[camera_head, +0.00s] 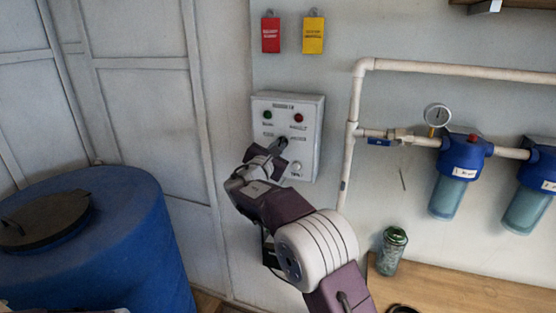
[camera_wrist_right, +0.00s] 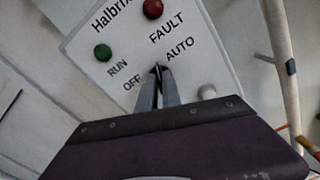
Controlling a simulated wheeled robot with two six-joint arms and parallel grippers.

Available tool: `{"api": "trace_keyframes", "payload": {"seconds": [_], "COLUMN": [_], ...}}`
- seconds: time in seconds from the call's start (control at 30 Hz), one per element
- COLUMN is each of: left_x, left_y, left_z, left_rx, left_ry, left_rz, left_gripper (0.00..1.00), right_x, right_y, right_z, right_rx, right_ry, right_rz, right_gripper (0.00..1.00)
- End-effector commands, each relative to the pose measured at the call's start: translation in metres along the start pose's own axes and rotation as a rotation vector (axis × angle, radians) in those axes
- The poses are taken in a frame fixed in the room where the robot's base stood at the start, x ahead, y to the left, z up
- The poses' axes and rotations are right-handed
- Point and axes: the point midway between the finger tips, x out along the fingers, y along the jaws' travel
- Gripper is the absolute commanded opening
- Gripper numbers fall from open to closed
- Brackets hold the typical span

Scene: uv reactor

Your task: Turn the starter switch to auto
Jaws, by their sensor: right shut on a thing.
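The starter box (camera_head: 308,137) is a pale panel on the wall, with a green and a red lamp at its top. In the right wrist view the starter panel (camera_wrist_right: 193,40) fills the top, with RUN, FAULT, OFF and AUTO printed on it. My right gripper (camera_head: 283,142) reaches the panel's lower middle. In the wrist view its fingertips (camera_wrist_right: 158,72) are closed together on the starter switch, between the OFF and AUTO labels. The fingers hide nearly all of the switch, so I cannot tell which label it points to. My left gripper is not in view.
A white pipe (camera_head: 352,130) runs down the wall just right of the box, with a gauge (camera_head: 437,116) and blue filter housings (camera_head: 461,156) beyond. A blue barrel (camera_head: 130,230) stands at left. A glass jar (camera_head: 391,251) sits on the wooden bench (camera_head: 450,289).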

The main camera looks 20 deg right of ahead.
Motion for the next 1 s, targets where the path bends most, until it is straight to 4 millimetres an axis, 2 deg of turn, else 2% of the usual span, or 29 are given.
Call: {"api": "trace_keyframes", "payload": {"seconds": [0.03,0.3,0.87,0.9,0.93,1.0], "left_x": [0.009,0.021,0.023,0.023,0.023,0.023], "left_y": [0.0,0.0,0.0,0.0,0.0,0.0], "left_z": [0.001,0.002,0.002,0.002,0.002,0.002], "left_rx": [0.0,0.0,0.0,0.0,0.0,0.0], "left_ry": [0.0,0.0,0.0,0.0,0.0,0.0], "left_rz": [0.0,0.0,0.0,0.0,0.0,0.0], "left_gripper": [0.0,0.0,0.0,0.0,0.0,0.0], "right_x": [0.0,0.0,0.0,0.0,0.0,0.0], "right_y": [-0.002,-0.001,0.0,0.0,0.0,0.0], "right_z": [-0.004,-0.002,0.0,0.0,0.0,0.0], "right_rx": [0.025,0.112,0.138,0.138,0.138,0.137], "right_ry": [-0.001,0.0,0.001,0.001,0.001,0.001], "right_rz": [0.0,0.0,0.0,0.0,0.0,0.0], "right_gripper": [0.0,0.0,0.0,0.2,0.28,0.31]}}
